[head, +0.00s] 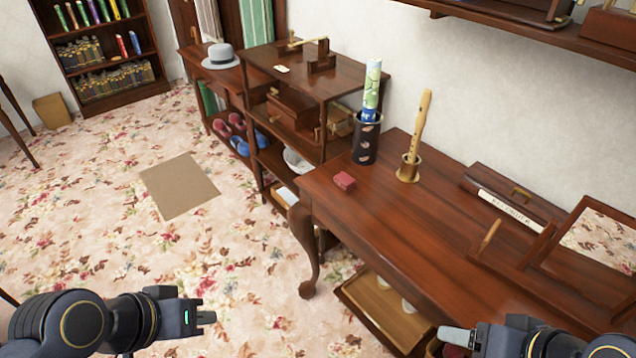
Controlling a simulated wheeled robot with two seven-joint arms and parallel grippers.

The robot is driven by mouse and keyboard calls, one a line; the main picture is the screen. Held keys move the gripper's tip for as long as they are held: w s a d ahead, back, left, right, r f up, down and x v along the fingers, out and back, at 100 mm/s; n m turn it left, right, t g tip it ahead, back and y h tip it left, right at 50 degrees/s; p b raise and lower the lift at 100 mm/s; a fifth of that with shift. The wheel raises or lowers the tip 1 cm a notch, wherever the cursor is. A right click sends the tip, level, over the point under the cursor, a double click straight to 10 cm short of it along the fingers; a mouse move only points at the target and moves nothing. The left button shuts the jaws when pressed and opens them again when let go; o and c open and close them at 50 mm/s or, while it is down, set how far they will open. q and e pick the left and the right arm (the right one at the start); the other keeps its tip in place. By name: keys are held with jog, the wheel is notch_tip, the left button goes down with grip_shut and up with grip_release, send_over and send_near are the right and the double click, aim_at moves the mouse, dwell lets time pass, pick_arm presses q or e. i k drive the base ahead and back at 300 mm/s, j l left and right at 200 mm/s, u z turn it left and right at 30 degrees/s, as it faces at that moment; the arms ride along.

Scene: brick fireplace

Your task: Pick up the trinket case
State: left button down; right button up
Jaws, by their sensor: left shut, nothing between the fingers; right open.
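My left gripper (207,318) is shut and empty, low at the left over the carpet, well apart from the box. My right gripper (452,337) is open at the bottom right, in front of the table and well apart from the box.
A dark cylinder holder (366,138) with a rolled tube and a wooden recorder on a stand (408,168) stand behind the box. A long case (510,205) and a mirror (600,235) are at right.

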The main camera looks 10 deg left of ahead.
aim_at(344, 181)
jog(key=i+j, duration=0.5)
jog(key=i, duration=0.15)
jog(key=i+j+u, duration=0.15)
jog(key=i+j, duration=0.35)
jog(key=i, duration=0.15)
